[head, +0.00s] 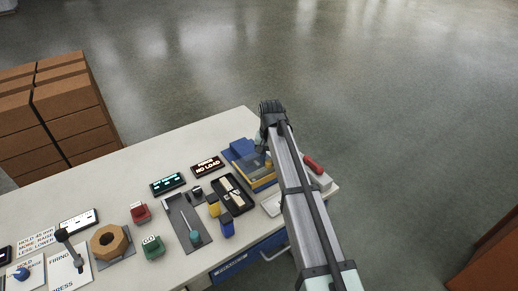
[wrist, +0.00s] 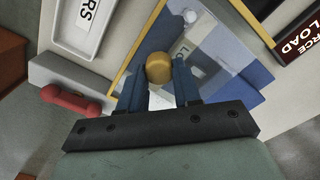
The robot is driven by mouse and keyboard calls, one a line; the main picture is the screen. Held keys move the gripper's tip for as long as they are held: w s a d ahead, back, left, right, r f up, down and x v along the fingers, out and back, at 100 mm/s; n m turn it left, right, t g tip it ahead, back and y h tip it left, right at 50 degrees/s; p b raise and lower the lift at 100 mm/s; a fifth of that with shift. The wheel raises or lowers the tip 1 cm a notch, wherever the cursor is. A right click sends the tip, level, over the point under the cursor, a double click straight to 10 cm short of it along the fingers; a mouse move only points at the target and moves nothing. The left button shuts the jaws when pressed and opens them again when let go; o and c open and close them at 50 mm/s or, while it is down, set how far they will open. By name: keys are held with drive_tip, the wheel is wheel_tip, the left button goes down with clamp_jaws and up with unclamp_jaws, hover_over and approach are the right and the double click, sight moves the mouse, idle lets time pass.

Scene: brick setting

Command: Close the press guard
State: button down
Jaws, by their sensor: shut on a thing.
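The press (head: 241,147) is a blue block with a yellow-edged, clear guard (head: 264,182) at the right end of the bench. In the wrist view the guard's yellow edge (wrist: 136,48) runs slantwise, with the blue press body (wrist: 228,50) and a pale label behind the clear panel. My gripper (wrist: 160,80) has its two dark blue fingers shut on a round golden knob (wrist: 159,67) at the guard. In the head view my arm hides the fingers and part of the guard. How far the guard is swung cannot be told.
A dark display reading NO LOAD (head: 207,167) stands left of the press. A black tray (head: 232,195) lies in front of it. A red handle (head: 313,163) on a grey block is to the right; it also shows in the wrist view (wrist: 76,103). Several other items crowd the bench leftward.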

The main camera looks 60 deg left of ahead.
drive_tip(key=shift+d, duration=0.45)
drive_tip(key=c, duration=0.8)
unclamp_jaws()
drive_tip(key=shift+a+r, duration=0.1)
drive_tip(key=shift+r, duration=0.05)
wheel_tip(320, 180, up, 14)
drive_tip(key=shift+f, duration=0.2)
